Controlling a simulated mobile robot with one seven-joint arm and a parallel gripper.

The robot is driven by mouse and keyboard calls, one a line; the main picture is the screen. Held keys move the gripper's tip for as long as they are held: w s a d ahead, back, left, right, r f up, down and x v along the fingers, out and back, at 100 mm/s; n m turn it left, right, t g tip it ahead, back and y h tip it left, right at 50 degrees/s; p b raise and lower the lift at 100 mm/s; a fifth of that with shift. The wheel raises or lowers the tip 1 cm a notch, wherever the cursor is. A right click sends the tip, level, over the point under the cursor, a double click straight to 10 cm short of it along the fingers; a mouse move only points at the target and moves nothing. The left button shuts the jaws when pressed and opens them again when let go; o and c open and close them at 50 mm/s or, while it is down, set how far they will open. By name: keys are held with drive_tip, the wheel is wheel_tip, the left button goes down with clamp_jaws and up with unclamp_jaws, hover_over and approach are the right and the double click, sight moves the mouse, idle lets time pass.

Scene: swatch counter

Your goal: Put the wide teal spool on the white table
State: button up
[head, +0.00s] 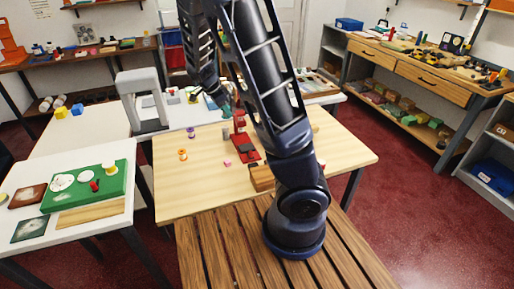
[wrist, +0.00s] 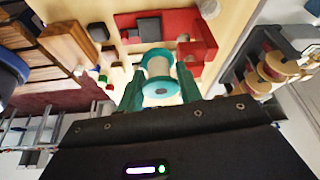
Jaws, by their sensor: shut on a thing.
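The wide teal spool (wrist: 155,87), with teal flanges and a pale middle, sits between the green fingers of my gripper (wrist: 160,78) in the wrist view. My gripper is shut on it. In the head view my gripper (head: 225,100) is over the back part of the wooden table, near the red stand, and the spool is too small there to make out clearly. A white table (head: 25,252) stands at the front left in the head view.
The light wooden table (head: 185,205) carries a red stand (head: 241,135), a wooden block (head: 261,178) and small spools. The green board (head: 115,180) holds white discs and a red piece. A grey arch-shaped thing (head: 143,100) stands behind.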

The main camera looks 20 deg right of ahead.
sight(232, 153)
wheel_tip(232, 153, down, 20)
drive_tip(key=shift+r, duration=0.1)
idle(0.6)
drive_tip(key=o, duration=1)
drive_tip(key=shift+f, duration=0.2)
drive_tip(key=shift+c, duration=0.2)
drive_tip(key=shift+r, duration=0.1)
